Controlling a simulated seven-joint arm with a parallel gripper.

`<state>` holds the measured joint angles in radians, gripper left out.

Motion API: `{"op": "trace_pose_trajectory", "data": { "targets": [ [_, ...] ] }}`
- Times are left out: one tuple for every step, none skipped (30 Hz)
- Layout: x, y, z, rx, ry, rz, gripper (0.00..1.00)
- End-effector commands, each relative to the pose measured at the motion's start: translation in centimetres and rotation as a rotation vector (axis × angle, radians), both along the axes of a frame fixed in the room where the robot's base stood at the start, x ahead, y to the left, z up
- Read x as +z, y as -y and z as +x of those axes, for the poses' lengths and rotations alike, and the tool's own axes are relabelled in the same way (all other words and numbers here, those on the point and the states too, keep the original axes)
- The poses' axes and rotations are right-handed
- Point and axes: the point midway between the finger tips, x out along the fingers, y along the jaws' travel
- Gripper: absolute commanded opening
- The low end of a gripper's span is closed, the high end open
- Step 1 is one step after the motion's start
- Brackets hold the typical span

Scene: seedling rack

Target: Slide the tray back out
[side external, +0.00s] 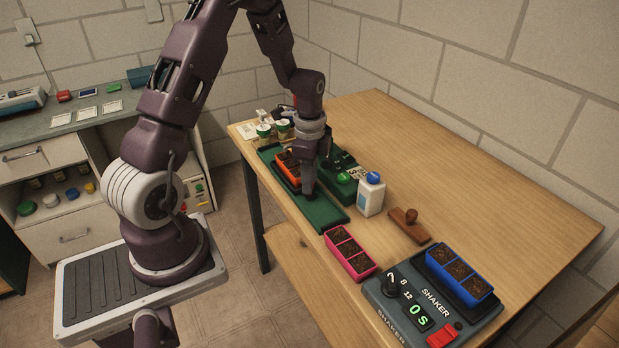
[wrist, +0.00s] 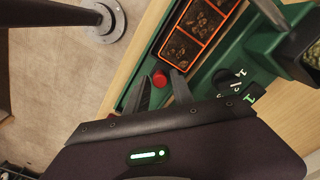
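A long dark green tray (side external: 322,213) lies along the table's left edge in the side view, bearing an orange-rimmed soil planter (side external: 288,165). In the wrist view the orange planter (wrist: 193,32) shows at the top. A round red knob (wrist: 159,79) sits on the green surface just below it. My gripper (wrist: 161,80) points down over this surface, its two dark fingers apart on either side of the knob. I cannot tell whether either finger touches it. In the side view my gripper (side external: 309,190) stands low over the tray and hides part of it.
A white bottle with blue cap (side external: 371,194), a stamp (side external: 409,223), a pink planter (side external: 350,254) and a shaker (side external: 432,305) with a blue planter (side external: 460,275) stand to the right. The table's far right is clear.

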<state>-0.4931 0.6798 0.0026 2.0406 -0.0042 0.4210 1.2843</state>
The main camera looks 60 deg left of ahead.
Motion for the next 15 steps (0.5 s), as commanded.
{"op": "trace_pose_trajectory", "data": {
  "targets": [
    [0.0,0.0,0.0,0.0,0.0,0.0,0.29],
    [0.01,0.01,-0.01,0.0,0.0,0.0,0.29],
    [0.02,0.01,-0.01,0.0,0.0,0.0,0.29],
    [0.03,0.01,0.0,0.0,0.0,0.0,0.29],
    [0.03,0.01,-0.01,0.0,0.0,0.0,0.23],
    [0.04,0.01,0.0,0.0,0.0,0.0,0.15],
    [0.04,0.01,0.0,0.0,0.0,0.0,0.09],
    [0.04,0.01,0.0,0.0,0.0,0.0,0.03],
    [0.05,0.01,0.0,0.0,0.0,0.0,0.0],
    [0.05,0.01,0.0,0.0,0.0,0.0,0.0],
    [0.05,0.01,0.0,0.0,0.0,0.0,0.0],
    [0.06,0.01,0.0,0.0,0.0,0.0,0.0],
    [0.06,0.01,0.0,0.0,0.0,0.0,0.0],
    [0.06,0.01,0.0,0.0,0.0,0.0,0.0],
    [0.07,0.01,0.01,0.0,0.0,0.0,0.0]
  ]
}}
